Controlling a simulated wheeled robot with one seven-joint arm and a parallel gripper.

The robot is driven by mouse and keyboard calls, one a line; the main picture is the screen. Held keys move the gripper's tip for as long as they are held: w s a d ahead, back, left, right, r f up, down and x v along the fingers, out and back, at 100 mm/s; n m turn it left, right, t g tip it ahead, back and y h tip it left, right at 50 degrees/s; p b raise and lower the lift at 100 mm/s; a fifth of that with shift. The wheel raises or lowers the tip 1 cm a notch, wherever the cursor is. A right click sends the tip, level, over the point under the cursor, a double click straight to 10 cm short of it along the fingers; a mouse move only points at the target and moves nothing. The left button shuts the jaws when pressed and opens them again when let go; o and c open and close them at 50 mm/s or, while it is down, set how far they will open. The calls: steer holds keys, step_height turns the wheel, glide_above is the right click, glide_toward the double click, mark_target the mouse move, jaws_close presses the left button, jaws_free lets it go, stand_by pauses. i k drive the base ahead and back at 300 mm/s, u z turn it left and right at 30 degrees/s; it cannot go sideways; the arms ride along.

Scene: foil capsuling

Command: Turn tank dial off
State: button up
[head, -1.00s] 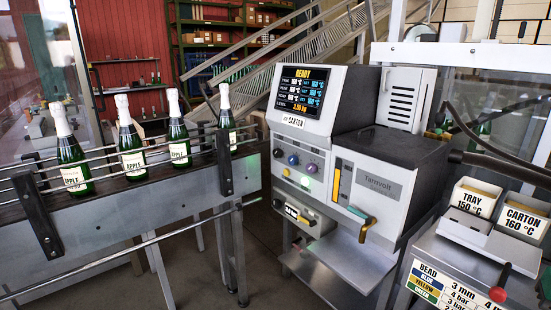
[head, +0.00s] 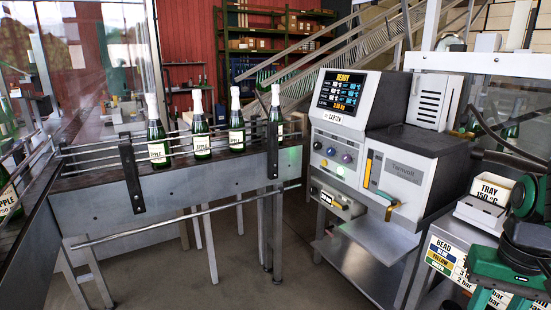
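The grey-and-white machine (head: 415,140) stands right of centre in the head view, with a lit screen (head: 339,91) reading READY. Under the screen is a row of small dials: a left dial (head: 317,145), a middle dial (head: 331,151) and a purplish right dial (head: 347,158). Their labels and pointer positions are too small to read, so I cannot tell which is the tank dial. A green glow shows below them. A green and black part of my arm shows at the lower right, apart from the machine. My gripper's fingers are not visible.
A conveyor (head: 200,182) with rails and several foil-topped bottles (head: 201,140) runs left of the machine. An orange-tipped lever (head: 391,208) juts from the machine's front above a metal shelf (head: 365,258). A TRAY bin (head: 492,190) stands at right. Floor in front is clear.

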mark_target(317, 146)
steer(key=u, duration=0.6)
steer(key=k, duration=0.8)
steer(key=u, duration=0.25)
steer(key=i, duration=1.4)
steer(key=z, duration=0.7)
steer(key=i, duration=0.5)
steer(key=u, duration=0.05)
